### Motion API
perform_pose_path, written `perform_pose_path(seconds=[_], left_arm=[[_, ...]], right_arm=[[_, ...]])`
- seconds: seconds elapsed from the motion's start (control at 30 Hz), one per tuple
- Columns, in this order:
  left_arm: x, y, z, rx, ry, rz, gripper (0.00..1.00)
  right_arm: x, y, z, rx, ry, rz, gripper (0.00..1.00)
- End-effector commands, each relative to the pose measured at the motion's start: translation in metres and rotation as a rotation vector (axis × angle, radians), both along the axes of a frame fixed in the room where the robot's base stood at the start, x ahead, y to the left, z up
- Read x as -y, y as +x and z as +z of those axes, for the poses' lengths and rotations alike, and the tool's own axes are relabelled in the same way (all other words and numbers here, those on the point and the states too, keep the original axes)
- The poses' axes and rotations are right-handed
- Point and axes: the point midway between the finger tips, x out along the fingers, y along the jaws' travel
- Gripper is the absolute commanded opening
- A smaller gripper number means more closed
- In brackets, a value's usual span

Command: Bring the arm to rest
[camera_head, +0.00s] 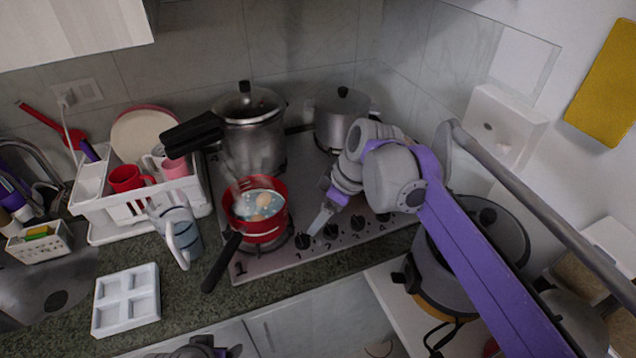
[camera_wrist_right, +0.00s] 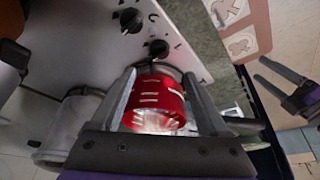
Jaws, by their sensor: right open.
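My right arm, purple and grey, reaches in from the right over the stove in the head view. Its gripper (camera_head: 322,218) is near the knobs, to the right of the red pot (camera_head: 258,212). In the right wrist view this gripper (camera_wrist_right: 163,85) is open, with the red pot (camera_wrist_right: 155,98) seen between its fingers; contact cannot be judged there. In the head view the gripper looks apart from the pot. My left gripper (camera_wrist_right: 284,82) shows at the right of the right wrist view, fingers apart and empty.
The red pot holds liquid and pale round things. A pressure cooker (camera_head: 250,135) and a lidded pot (camera_head: 341,118) stand behind. A glass jug (camera_head: 178,228), dish rack (camera_head: 140,210) and white tray (camera_head: 126,300) are left. A cooker (camera_head: 440,262) sits under my right arm.

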Motion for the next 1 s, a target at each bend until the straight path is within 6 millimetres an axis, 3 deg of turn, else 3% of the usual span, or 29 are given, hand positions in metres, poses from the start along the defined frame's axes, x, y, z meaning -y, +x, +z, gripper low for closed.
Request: perform_pose_path(seconds=[0.27, 0.47, 0.8, 1.0], left_arm=[[0.0, 0.0, 0.002, 0.001, 0.0, 0.0, 0.78], [0.0, 0.002, 0.01, 0.005, 0.0, 0.0, 0.78], [0.0, 0.006, 0.024, 0.012, 0.0, 0.0, 0.78], [0.0, 0.007, 0.027, 0.014, 0.0, 0.0, 0.78]], right_arm=[[0.01, -0.011, -0.002, -0.002, -0.008, -0.063, 0.78], [0.05, -0.066, -0.021, -0.005, -0.029, -0.359, 0.78], [0.116, -0.174, -0.089, 0.042, 0.005, -0.927, 0.78], [0.132, -0.205, -0.115, 0.066, 0.037, -1.09, 0.78]])
